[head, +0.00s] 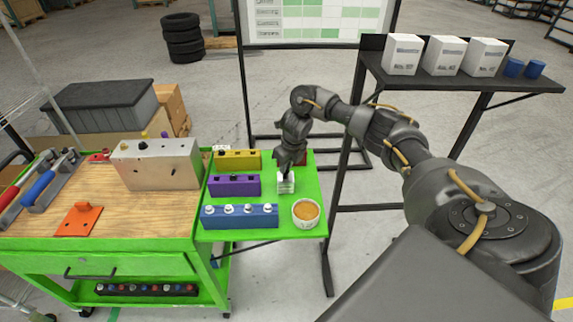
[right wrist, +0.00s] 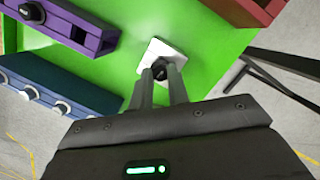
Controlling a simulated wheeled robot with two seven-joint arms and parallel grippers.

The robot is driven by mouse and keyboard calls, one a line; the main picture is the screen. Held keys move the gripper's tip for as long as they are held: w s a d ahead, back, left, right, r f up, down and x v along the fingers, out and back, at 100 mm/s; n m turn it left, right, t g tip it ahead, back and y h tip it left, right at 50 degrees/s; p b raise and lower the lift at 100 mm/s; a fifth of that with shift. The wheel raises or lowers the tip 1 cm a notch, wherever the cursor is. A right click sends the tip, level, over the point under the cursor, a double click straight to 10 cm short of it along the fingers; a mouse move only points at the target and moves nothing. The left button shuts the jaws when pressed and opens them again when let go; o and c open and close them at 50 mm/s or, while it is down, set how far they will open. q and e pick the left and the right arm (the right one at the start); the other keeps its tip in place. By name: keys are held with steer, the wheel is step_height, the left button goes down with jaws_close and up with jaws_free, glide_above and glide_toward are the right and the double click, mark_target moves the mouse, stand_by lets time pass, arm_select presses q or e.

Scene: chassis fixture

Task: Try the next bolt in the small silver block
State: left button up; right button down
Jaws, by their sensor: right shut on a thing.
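The small silver block (head: 286,185) stands on the green side shelf, right of the purple block (head: 234,186). My right gripper (head: 288,170) points down right over it. In the right wrist view, the gripper (right wrist: 165,80) is shut on a black bolt (right wrist: 161,72), which is at the top of the small silver block (right wrist: 158,50). The fingers partly hide the bolt, and I cannot tell how deep it sits. The blue block (head: 240,217) carries several pale bolts. The purple block shows a black bolt (right wrist: 79,35). My left gripper is not in view.
A yellow block (head: 237,160) stands behind the purple one. A red block (right wrist: 245,10) is at the shelf's far right. A bowl with orange contents (head: 306,212) stands at the front right. A large silver block (head: 158,165) stands on the wooden bench top.

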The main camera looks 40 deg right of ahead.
steer(key=shift+b+x, duration=0.55)
steer(key=shift+x, duration=0.25)
steer(key=c, duration=1.3)
jaws_free()
steer(key=shift+s+r, duration=0.15)
steer(key=shift+s, duration=0.05)
steer(key=shift+w+p+v, duration=0.2)
steer(key=shift+p+v, duration=0.6)
steer(key=shift+v, duration=0.15)
steer(key=shift+w+p+v, duration=0.25)
steer(key=shift+p+v, duration=0.6)
steer(key=shift+v, duration=0.15)
steer(key=shift+w+p+v, duration=0.2)
steer(key=shift+p+v, duration=0.6)
steer(key=shift+v, duration=0.15)
steer(key=shift+r, duration=0.15)
